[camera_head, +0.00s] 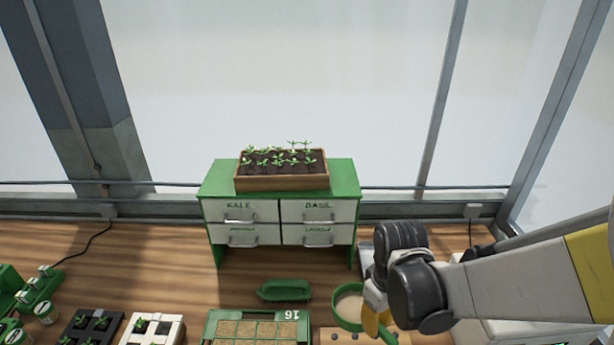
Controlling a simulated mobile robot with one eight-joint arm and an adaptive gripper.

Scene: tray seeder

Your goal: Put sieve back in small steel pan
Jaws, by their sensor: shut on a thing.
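The sieve (348,304), a round green rim around a pale beige inside, is at the lower right of the head view, just left of my gripper. A green part runs from its rim toward the lower right, under my gripper. My gripper (374,318) points down at the sieve's right side and is shut on it; the fingers and the exact grip point are partly hidden by my wrist. I cannot make out the small steel pan; my arm covers much of the area to the right.
A green tray (213,328) marked 16 lies left of the sieve, with a green scoop-like item (284,290) behind it. A drawer cabinet (240,211) carries a seedling box (282,184). Dark and white seedling trays stand lower left. Bare wood lies left of the cabinet.

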